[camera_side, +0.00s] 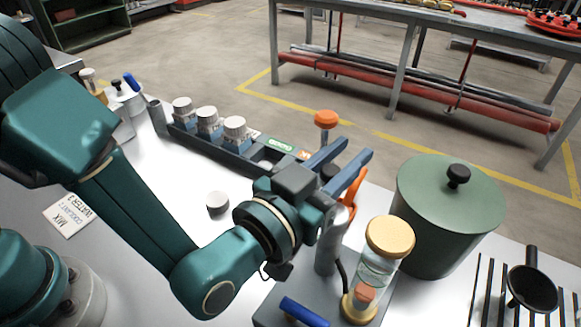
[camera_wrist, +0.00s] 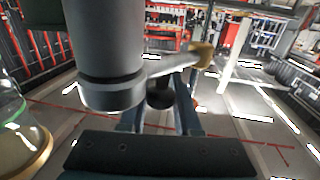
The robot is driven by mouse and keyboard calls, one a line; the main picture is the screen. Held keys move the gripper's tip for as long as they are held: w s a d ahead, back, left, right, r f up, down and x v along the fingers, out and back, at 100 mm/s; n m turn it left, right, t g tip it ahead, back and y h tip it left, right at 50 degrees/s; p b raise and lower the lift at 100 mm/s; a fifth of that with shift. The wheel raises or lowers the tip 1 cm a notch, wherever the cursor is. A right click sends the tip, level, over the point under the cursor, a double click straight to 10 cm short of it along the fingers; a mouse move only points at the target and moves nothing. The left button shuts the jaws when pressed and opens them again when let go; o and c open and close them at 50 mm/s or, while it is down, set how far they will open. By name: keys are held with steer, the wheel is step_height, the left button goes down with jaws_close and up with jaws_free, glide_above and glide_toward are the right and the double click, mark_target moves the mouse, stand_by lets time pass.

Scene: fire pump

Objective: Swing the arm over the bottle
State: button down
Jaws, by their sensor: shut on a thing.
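The bottle (camera_side: 378,270) is clear glass with a tan top and a gold-coloured base. It stands upright right of a grey column (camera_side: 328,245), and part of it shows at the left edge of the wrist view (camera_wrist: 18,140). My gripper (camera_side: 345,160) is beyond the column, left of and apart from the bottle. Its fingers (camera_wrist: 160,105) are closed on a black knob (camera_wrist: 159,92), which seems to belong to the swing arm. The knob is mostly hidden in the side view.
A green lidded pot (camera_side: 445,225) stands close right of the bottle. An orange handle (camera_side: 354,190) and an orange-topped post (camera_side: 326,119) are near my fingers. A rack of white-capped jars (camera_side: 208,120) is to the left. A black funnel (camera_side: 532,285) lies at right.

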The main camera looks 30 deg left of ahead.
steer(key=shift+s+a+n+y, duration=0.1)
steer(key=shift+a+n+y, duration=0.1)
steer(key=shift+n+y, duration=0.4)
steer(key=shift+s+a+n+y, duration=0.1)
steer(key=shift+a+n+y, duration=0.15)
steer(key=shift+y, duration=0.55)
steer(key=c, duration=0.6)
jaws_free()
steer(key=shift+r, duration=0.1)
